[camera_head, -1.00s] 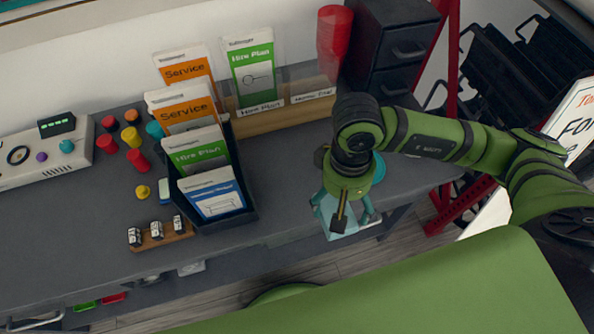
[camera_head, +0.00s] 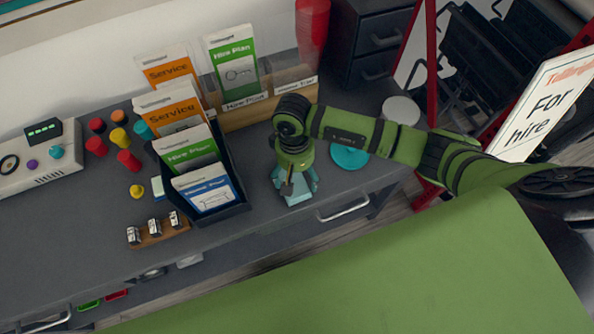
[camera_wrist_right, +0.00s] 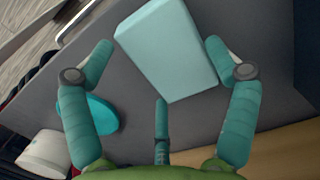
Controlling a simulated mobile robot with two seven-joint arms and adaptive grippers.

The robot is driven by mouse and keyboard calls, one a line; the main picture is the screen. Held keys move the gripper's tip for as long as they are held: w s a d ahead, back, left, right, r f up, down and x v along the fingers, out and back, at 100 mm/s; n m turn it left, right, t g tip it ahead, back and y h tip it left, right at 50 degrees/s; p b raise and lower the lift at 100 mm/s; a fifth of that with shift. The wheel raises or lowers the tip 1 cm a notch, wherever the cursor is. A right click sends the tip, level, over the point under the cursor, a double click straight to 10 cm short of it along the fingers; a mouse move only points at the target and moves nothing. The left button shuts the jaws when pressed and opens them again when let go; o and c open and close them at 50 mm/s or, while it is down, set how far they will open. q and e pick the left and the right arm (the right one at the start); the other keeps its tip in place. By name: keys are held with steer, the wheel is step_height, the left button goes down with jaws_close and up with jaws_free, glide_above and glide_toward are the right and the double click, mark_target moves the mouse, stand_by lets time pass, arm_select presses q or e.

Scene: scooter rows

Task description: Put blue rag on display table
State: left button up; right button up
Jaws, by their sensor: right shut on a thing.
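The blue rag (camera_head: 298,195) is a pale blue, folded, block-like piece held in my right gripper (camera_head: 294,186). In the right wrist view the rag (camera_wrist_right: 168,50) lies between the teal fingers, and the grey table top shows behind it. The display table (camera_head: 90,230) is dark grey and runs along the wall. In the head view the gripper and rag are over the table near its front edge, right of the leaflet holder. I cannot tell whether the rag touches the table top. My left gripper is not in view.
A black leaflet holder (camera_head: 242,180) stands left of my right gripper. A teal round piece (camera_head: 349,155) and a white cylinder (camera_head: 401,109) are to its right. Black drawers (camera_head: 375,45) and a red cup stack (camera_head: 313,35) stand behind. A wooden strip (camera_head: 154,236) lies front left.

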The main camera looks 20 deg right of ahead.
steer(key=shift+f, duration=0.1)
steer(key=o, duration=0.8)
step_height(320, 180, up, 12)
steer(key=w+b, duration=0.1)
steer(key=b, duration=0.2)
steer(key=shift+w, duration=0.25)
